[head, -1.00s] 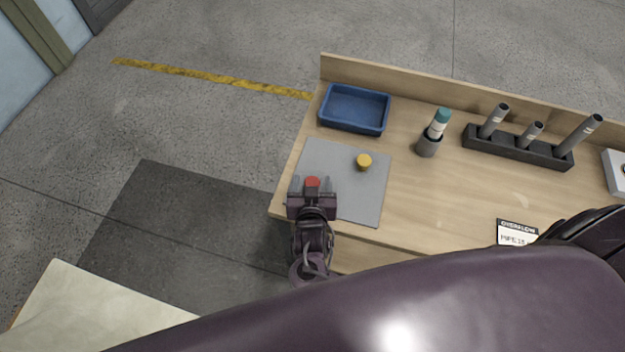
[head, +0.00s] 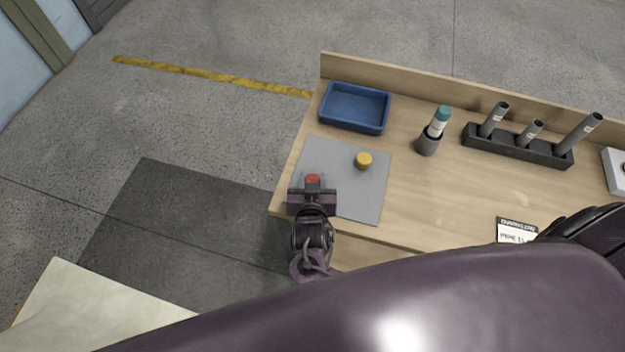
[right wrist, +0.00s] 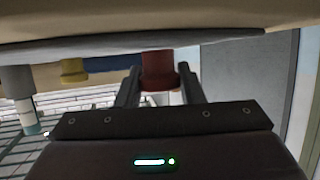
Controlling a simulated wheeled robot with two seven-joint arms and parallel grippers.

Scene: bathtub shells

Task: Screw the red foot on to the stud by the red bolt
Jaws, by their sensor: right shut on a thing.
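The red foot (head: 312,179) is a small red cylinder at the left edge of the grey mat (head: 358,205). My right gripper (head: 312,183) is shut on it, with one finger on each side. That view appears upside down. The stud and the red bolt cannot be made out in either view. My left gripper is not in view.
A yellow foot (head: 364,160) stands on the mat. A blue tray (head: 354,127) lies behind it. To the right are a grey cup with a teal-capped bottle (head: 438,124), a black rack of grey pipes (head: 516,147) and a label card (head: 516,229). The bench middle is clear.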

